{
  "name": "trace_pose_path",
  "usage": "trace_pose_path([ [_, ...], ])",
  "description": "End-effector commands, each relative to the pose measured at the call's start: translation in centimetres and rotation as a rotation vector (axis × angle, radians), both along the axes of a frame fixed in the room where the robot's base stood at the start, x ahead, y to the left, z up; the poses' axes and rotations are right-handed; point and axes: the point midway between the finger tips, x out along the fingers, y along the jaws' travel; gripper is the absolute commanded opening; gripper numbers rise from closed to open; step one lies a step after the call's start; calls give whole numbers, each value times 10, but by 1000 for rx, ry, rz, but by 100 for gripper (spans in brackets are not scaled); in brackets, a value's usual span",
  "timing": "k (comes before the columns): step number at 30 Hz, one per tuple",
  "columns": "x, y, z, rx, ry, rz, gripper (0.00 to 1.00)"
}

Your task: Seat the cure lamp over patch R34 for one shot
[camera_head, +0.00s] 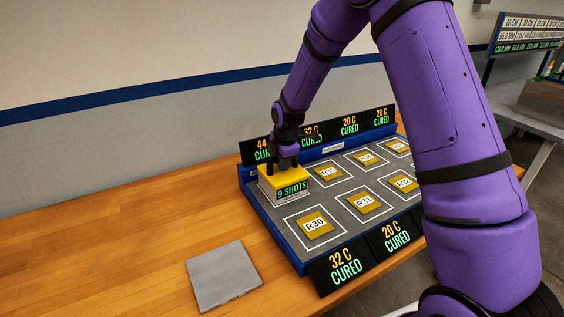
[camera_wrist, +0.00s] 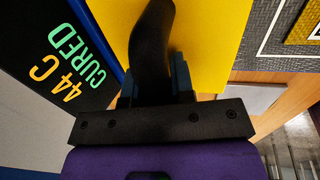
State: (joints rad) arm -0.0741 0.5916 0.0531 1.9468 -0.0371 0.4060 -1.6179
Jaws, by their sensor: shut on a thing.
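The cure lamp (camera_head: 284,175) is a yellow-topped block with a pale lower body. Its front display reads 9 SHOTS in green. It stands upright at the back left cell of the blue-edged tray (camera_head: 284,238). My gripper (camera_head: 288,162) is shut on the lamp's dark handle from above. The wrist view shows the handle (camera_wrist: 152,40) between my fingers and the yellow top (camera_wrist: 205,40). No R34 label shows; the cell under the lamp is hidden. I cannot tell whether the lamp's base touches the tray. The sign behind it (camera_wrist: 70,60) reads 44 C CURED.
Gold patches in white outlines fill the other cells, including R30 (camera_head: 314,224) and R31 (camera_head: 363,203). Temperature signs (camera_head: 344,267) line the tray's front and back edges. A grey plate (camera_head: 223,275) lies on the wooden table (camera_head: 120,250), whose left part is clear.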

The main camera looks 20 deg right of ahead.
Motion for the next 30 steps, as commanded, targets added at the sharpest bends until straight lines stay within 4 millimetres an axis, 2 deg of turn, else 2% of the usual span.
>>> trace_pose_path([
  [1,-5,0,-6,-1,16,1,0],
  [8,-5,0,-3,-1,15,1,0],
  [24,-1,0,52,0,1,0,0],
  [30,-1,0,68,0,1,0,0],
])
